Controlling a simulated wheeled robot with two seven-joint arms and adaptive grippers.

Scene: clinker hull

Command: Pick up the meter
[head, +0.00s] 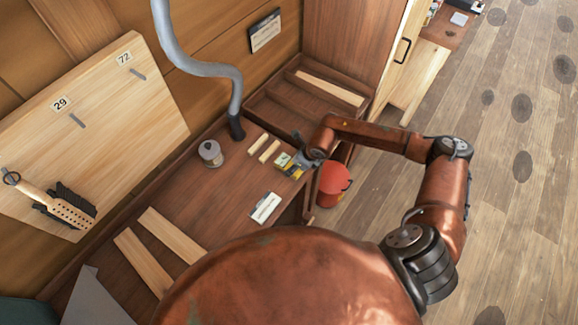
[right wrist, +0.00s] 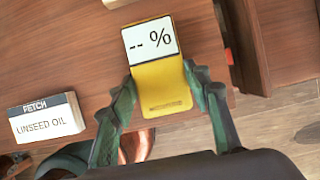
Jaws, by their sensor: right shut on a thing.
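The meter (right wrist: 160,85) is a yellow handheld block with a white display reading "-- %". In the right wrist view it sits between the two green fingers of my right gripper (right wrist: 158,74), which are shut on its sides. In the head view the meter (head: 284,161) shows as a small yellow patch at the bench's right part, partly hidden by my right gripper (head: 296,166). I cannot tell whether it touches the bench top. My left gripper is not in view.
A "FETCH LINSEED OIL" card (head: 265,208) lies on the bench (head: 205,190) near its front edge. Pale wood strips (head: 258,143) and a lidded jar (head: 210,153) are nearby. A grey hose (head: 215,70) hangs behind. A red bucket (head: 333,185) stands on the floor beside the bench.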

